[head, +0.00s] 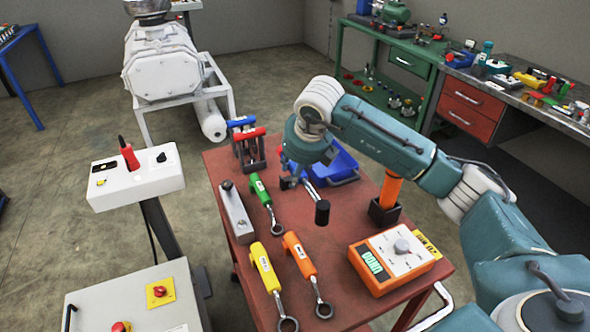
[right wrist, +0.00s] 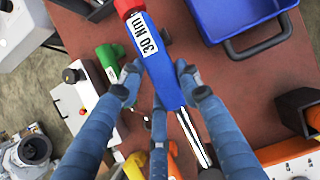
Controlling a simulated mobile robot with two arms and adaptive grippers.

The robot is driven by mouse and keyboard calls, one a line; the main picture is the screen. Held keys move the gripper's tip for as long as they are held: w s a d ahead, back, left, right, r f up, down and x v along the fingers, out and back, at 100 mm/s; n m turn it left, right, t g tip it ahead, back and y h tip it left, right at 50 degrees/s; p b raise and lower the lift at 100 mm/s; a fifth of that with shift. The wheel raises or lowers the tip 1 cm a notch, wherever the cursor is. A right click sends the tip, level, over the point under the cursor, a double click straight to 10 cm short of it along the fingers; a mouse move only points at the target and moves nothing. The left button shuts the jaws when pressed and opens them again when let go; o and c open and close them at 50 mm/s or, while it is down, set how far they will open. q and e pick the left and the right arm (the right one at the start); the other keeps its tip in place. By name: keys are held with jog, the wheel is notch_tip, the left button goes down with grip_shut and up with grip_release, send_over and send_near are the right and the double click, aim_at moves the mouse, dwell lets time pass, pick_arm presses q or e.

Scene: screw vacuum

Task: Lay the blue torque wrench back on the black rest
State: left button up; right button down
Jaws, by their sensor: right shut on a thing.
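My right gripper (head: 291,183) is above the middle of the red-brown table. In the right wrist view its blue fingers (right wrist: 155,85) are shut around the blue torque wrench (right wrist: 148,50), which has a "30 Nm" label and a red end. Its silver shaft also shows in the head view (head: 310,190), ending in a black head below the gripper. A dark rack (head: 251,158) at the table's back left carries blue and red handles; I cannot tell whether it is the black rest. My left gripper is not in view.
Green (head: 260,190), yellow (head: 265,265) and orange (head: 300,255) wrenches lie at left and front. A grey metal block (head: 236,214) is beside them. A blue bin (head: 345,165), black holder (head: 383,213) and orange meter box (head: 394,262) stand right. Bare tabletop shows between.

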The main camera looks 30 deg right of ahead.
jog(key=shift+f+b, duration=0.3)
jog(key=shift+f, duration=0.3)
jog(key=shift+f+b, duration=0.3)
jog(key=shift+f, duration=0.35)
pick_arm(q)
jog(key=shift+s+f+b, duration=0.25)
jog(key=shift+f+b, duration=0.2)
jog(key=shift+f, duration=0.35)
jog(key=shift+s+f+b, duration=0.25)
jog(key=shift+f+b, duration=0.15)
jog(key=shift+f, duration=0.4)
pick_arm(e)
jog(key=shift+f, duration=0.95)
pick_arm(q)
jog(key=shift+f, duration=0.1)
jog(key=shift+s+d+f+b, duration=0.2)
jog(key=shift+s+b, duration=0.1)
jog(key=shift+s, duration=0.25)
pick_arm(e)
jog(key=shift+w, duration=0.1)
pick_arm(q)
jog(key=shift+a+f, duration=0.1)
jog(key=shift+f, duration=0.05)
pick_arm(e)
jog(key=shift+f, duration=0.15)
